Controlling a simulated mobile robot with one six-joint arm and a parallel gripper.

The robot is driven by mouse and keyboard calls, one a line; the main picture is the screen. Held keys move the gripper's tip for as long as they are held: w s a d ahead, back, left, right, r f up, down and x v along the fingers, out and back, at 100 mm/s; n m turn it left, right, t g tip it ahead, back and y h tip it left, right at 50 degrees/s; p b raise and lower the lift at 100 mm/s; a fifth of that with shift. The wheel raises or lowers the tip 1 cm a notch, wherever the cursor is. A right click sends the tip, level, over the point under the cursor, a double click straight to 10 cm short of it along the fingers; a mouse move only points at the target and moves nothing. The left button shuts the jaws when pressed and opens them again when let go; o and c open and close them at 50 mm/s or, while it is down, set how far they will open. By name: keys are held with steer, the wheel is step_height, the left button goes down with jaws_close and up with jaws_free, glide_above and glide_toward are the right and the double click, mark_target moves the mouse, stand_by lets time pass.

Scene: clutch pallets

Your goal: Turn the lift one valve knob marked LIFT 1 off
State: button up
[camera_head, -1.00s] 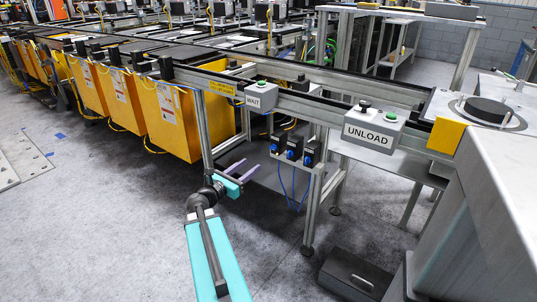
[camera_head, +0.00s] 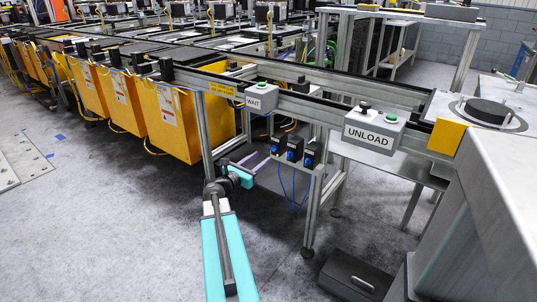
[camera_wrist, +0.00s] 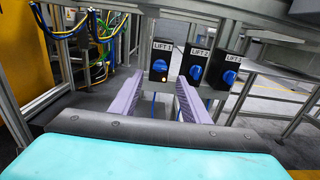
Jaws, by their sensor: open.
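The LIFT 1 valve knob (camera_wrist: 159,66) is a blue knob on a black box in the wrist view, at the left of a row of three. Its label stands above it, and a small orange light shows at the box's lower edge. My gripper (camera_wrist: 160,78) is open, its two purple fingers pointing at the LIFT 1 box from a distance, apart from it. In the head view the LIFT 1 box (camera_head: 279,144) is the leftmost of three under the conveyor rail. My gripper (camera_head: 253,160) is to the left of it there.
The LIFT 2 knob (camera_wrist: 195,73) and LIFT 3 knob (camera_wrist: 230,77) sit close to the right of LIFT 1. Yellow panels (camera_head: 172,120) line the conveyor at left. Cables (camera_wrist: 97,30) hang at upper left in the wrist view. A dark box (camera_head: 355,276) lies on the floor.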

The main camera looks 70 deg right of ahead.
mark_target(272, 150)
steer(key=shift+x, duration=3.2)
steer(key=c, duration=1.1)
steer(key=shift+o, duration=0.2)
